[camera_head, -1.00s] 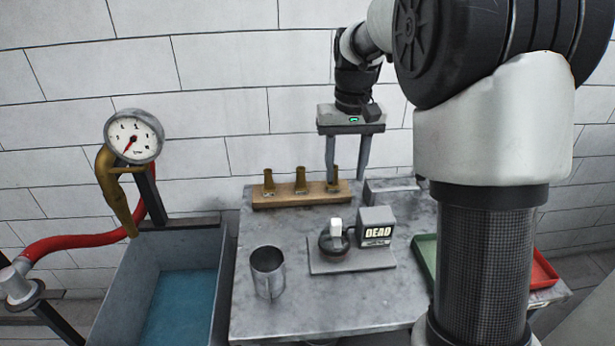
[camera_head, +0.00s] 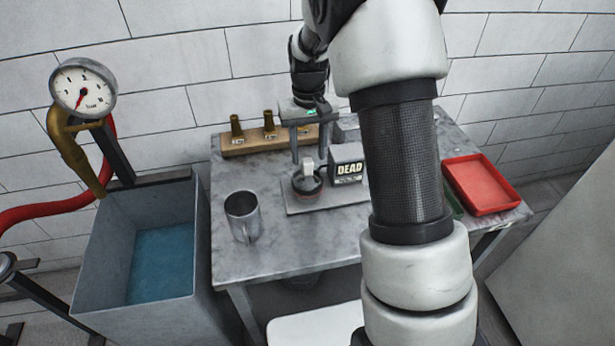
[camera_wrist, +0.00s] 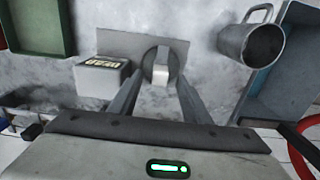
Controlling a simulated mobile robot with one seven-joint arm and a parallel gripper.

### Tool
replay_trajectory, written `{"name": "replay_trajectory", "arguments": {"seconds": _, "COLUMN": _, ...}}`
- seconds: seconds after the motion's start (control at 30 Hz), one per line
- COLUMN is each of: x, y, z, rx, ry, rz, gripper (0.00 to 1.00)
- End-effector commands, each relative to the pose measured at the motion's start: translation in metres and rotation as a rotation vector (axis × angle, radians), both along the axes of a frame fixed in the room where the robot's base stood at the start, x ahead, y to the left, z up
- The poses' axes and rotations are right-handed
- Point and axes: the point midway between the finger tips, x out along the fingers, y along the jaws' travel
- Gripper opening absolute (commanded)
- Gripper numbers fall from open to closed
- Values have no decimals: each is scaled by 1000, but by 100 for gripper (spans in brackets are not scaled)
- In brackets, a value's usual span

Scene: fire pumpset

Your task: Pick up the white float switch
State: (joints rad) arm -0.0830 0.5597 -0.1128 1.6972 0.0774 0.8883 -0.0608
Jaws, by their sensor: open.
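A small white block (camera_head: 308,169) stands upright on a dark round base on a grey plate (camera_head: 300,205), beside a grey box (camera_head: 346,166) labelled "DEAD". It is the only white piece I see here that could be the float switch. My gripper (camera_head: 309,157) points down just behind or over it, fingers apart and empty. In the wrist view the white block (camera_wrist: 161,74) lies between the two fingertips in the picture, the dark round base around it. I cannot tell how far the fingertips are above it, and no contact is visible.
A metal mug (camera_head: 242,218) stands left of the plate. A wooden rack (camera_head: 250,146) with brass fittings is behind. A water tank (camera_head: 90,265) and a gauge (camera_head: 83,90) are at left. A red tray (camera_head: 480,185) and a green tray (camera_wrist: 40,28) are on the other side.

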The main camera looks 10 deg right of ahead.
Motion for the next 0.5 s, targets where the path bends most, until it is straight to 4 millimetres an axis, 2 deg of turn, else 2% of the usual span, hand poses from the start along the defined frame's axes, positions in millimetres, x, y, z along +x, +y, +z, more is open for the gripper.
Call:
{"name": "replay_trajectory", "arguments": {"seconds": 0.23, "x": 4, "y": 1, "z": -38, "rx": -1, "ry": 4, "rz": 1, "gripper": 44}}
{"name": "replay_trajectory", "arguments": {"seconds": 0.5, "x": 5, "y": 1, "z": -47, "rx": 0, "ry": 1, "rz": 1, "gripper": 44}}
